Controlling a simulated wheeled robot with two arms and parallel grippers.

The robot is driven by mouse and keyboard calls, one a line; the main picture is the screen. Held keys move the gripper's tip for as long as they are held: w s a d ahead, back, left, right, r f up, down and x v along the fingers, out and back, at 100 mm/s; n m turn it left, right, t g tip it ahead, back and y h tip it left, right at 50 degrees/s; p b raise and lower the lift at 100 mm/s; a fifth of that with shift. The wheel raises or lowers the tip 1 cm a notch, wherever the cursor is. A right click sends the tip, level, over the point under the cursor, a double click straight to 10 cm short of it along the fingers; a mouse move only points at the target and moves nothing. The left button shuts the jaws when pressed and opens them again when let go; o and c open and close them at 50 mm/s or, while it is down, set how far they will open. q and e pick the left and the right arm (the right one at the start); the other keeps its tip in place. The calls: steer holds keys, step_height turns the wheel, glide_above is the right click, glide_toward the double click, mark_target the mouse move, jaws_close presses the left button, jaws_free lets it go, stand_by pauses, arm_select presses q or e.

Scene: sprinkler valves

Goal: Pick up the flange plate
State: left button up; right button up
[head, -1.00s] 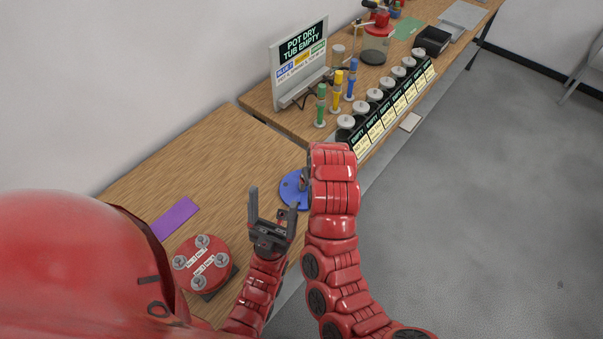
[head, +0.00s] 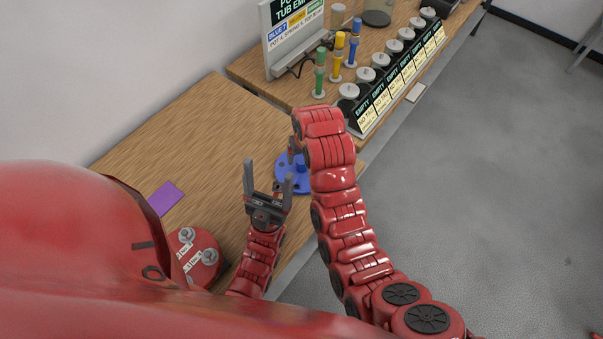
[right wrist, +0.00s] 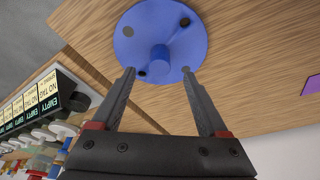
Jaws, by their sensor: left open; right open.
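The flange plate appears to be the round blue disc (head: 302,180) with small holes and a raised central stub. It lies flat on the wooden table near its front edge, partly hidden by my right arm in the head view. In the right wrist view, the blue disc (right wrist: 160,28) lies ahead of my right gripper (right wrist: 158,72). That gripper is open and empty, its fingertips at the disc's near rim, on either side of the stub; contact is unclear. My left gripper (head: 268,178) is open and empty, pointing up beside the disc.
A red bolted plate (head: 200,262) is partly hidden by my body. A purple card (head: 165,198) lies at left. Green, yellow and blue handled tools (head: 337,58) and a row of lidded, labelled pots (head: 385,85) stand beyond. The table between is clear.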

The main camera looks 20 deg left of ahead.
mark_target(302, 160)
steer(key=shift+f, duration=0.15)
steer(key=shift+a+f+p, duration=0.1)
steer(key=shift+f+p, duration=0.1)
steer(key=shift+p, duration=0.25)
steer(key=p+x, duration=0.2)
steer(key=x, duration=0.1)
steer(key=shift+w+r, duration=0.15)
steer(key=shift+w, duration=0.15)
steer(key=shift+w+a+f+p, duration=0.1)
steer(key=shift+a+f+p, duration=0.05)
steer(key=shift+f+p, duration=0.4)
steer(key=shift+w+a+f, duration=0.1)
steer(key=shift+f, duration=0.4)
jaws_close()
steer(key=shift+r, duration=0.1)
